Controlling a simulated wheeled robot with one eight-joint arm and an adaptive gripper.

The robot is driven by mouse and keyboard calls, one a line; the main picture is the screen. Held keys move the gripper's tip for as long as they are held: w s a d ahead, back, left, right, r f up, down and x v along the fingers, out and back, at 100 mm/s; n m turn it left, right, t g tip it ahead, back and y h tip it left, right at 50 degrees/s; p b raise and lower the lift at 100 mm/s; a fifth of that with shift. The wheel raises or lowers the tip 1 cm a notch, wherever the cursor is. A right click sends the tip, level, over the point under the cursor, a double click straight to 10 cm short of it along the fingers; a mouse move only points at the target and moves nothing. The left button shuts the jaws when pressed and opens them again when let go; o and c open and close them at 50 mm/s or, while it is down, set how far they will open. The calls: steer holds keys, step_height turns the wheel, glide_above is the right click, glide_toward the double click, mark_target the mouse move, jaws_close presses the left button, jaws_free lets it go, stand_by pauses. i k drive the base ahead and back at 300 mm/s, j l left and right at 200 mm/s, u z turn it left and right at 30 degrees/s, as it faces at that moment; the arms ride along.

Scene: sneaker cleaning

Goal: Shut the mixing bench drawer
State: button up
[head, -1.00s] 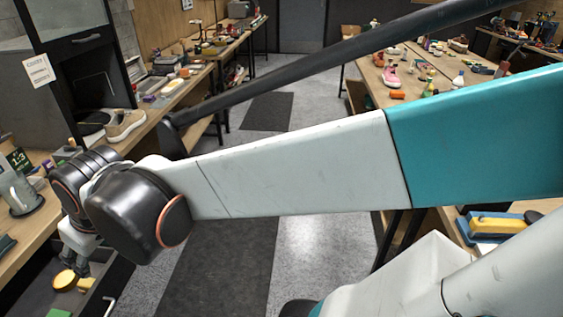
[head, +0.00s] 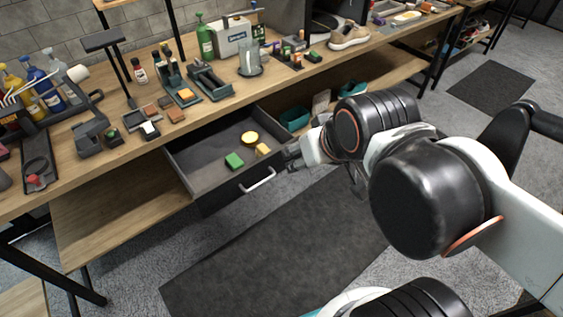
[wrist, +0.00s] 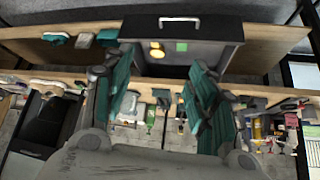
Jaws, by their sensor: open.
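The mixing bench drawer (head: 205,185) is pulled out below the bench top in the head view. Its silver bar handle (head: 258,180) is on the dark front. My gripper (head: 290,157) is just right of the drawer's front corner, partly hidden by my wrist. In the wrist view its teal fingers (wrist: 160,66) are spread and empty. The drawer (wrist: 217,31) and its handle (wrist: 179,20) appear beyond the fingertips there. I cannot tell whether the gripper touches the drawer.
The bench top (head: 95,165) carries bottles, a glass beaker (head: 249,62), trays and a beige sneaker (head: 349,35). A lower shelf (head: 120,215) runs beneath, with teal items right of the drawer. A dark floor mat (head: 270,255) leaves clear room before the drawer.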

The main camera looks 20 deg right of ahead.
mark_target(197, 156)
steer(key=k+j+z, duration=0.2)
steer(key=j, duration=0.25)
steer(key=k+j+z, duration=0.2)
steer(key=j, duration=0.25)
steer(key=k+j+z, duration=0.2)
steer(key=j, duration=0.2)
steer(key=i, duration=0.1)
